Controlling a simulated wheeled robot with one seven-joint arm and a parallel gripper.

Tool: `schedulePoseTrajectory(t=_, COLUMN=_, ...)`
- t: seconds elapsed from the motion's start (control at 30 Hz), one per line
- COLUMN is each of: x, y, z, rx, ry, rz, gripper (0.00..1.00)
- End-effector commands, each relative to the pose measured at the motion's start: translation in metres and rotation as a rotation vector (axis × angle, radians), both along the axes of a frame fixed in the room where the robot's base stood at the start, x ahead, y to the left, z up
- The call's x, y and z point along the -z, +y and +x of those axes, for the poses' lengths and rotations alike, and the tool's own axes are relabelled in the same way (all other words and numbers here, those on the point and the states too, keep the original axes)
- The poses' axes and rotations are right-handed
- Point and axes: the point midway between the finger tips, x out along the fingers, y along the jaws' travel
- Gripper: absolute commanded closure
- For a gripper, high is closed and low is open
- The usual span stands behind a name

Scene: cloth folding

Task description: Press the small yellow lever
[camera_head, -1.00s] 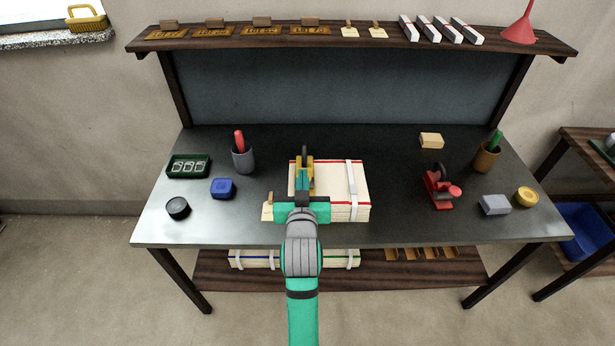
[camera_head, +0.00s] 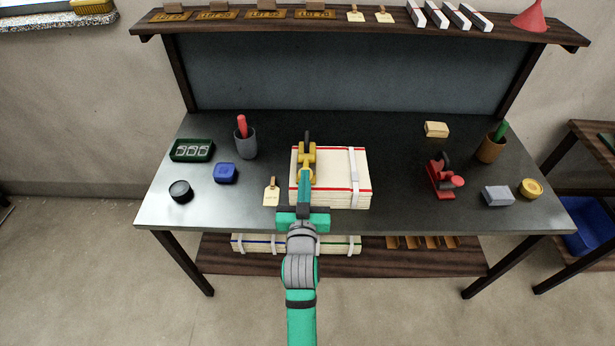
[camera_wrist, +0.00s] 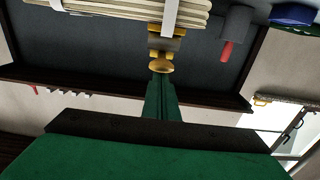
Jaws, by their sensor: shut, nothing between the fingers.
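A yellow tool (camera_head: 307,152) with a dark upright handle sits on the left part of a cream cloth stack (camera_head: 336,192). In the wrist view the tool (camera_wrist: 164,29) is beside the stack edge, and a small round yellow lever (camera_wrist: 160,66) sticks out from it towards my fingers. My gripper (camera_head: 305,176) is shut and empty, its fingers pointing at the tool from the table's front side. In the wrist view the gripper tips (camera_wrist: 160,76) are right at the lever. I cannot tell whether they touch it.
A white strap (camera_head: 353,175) crosses the stack's right part. A tag (camera_head: 271,192) lies just left of the stack. A blue box (camera_head: 225,173), grey cup (camera_head: 245,144) and green counter (camera_head: 192,150) stand left. A red tool (camera_head: 443,179) stands right, with clear table between.

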Motion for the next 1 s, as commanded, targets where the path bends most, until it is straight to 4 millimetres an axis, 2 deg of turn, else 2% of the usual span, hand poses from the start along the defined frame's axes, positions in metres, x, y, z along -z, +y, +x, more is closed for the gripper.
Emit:
schedulePoseTrajectory(t=0.17, x=-0.004, y=-0.001, z=-0.001, rx=0.000, ry=0.002, rz=0.000, gripper=1.00)
schedulePoseTrajectory(t=0.4, x=-0.039, y=-0.001, z=-0.014, rx=0.001, ry=-0.004, rz=0.000, gripper=1.00)
schedulePoseTrajectory(t=0.47, x=-0.030, y=-0.002, z=-0.026, rx=0.002, ry=0.005, rz=0.000, gripper=1.00)
schedulePoseTrajectory(t=0.8, x=-0.017, y=-0.003, z=-0.079, rx=0.001, ry=0.003, rz=0.000, gripper=1.00)
schedulePoseTrajectory(t=1.0, x=-0.012, y=-0.003, z=-0.101, rx=-0.001, ry=0.002, rz=0.000, gripper=1.00)
